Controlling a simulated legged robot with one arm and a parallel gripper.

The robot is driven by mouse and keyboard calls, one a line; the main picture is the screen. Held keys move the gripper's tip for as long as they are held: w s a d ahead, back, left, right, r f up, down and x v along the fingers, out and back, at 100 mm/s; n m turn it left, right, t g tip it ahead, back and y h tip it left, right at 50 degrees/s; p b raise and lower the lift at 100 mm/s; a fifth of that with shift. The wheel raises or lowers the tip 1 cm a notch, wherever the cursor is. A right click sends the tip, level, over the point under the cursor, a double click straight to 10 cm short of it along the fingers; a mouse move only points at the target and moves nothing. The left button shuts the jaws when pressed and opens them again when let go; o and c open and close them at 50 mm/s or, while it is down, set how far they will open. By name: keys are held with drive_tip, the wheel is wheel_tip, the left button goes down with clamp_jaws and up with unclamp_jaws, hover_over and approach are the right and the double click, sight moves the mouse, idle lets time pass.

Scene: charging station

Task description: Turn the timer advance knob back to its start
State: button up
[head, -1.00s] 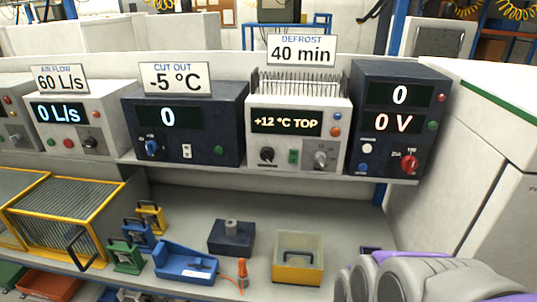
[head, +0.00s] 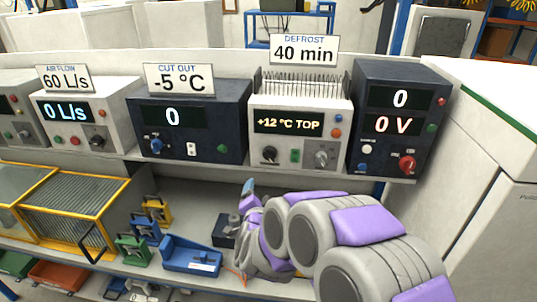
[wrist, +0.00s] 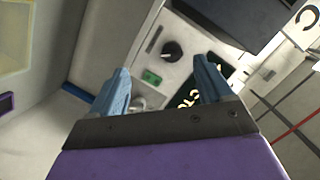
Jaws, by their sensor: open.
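The white unit (head: 300,135) under the "DEFROST 40 min" sign (head: 304,49) reads "+12 °C TOP". It has a black knob (head: 269,155) at left, a green switch (head: 294,156) and a grey knob (head: 321,158) at right. The knob labels are too small to tell which is the timer advance. My gripper (head: 248,187) is open, below and left of this unit in the head view. In the wrist view my gripper (wrist: 162,65) faces the panel; the black knob (wrist: 172,50) and green switch (wrist: 151,77) show between the fingers, apart from them. The grey knob (wrist: 138,103) is partly hidden.
A dark unit with a red knob (head: 407,163) stands right, and a dark unit with a blue knob (head: 156,145) left. My arm covers the lower right.

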drive_tip(key=t, duration=0.1)
drive_tip(key=m+t+h, duration=0.1)
drive_tip(key=m+h, duration=0.1)
approach(269, 158)
drive_tip(key=w, duration=1)
drive_tip(key=shift+w+d+f, duration=0.1)
drive_tip(key=shift+w+f, duration=0.15)
drive_tip(key=c, duration=1)
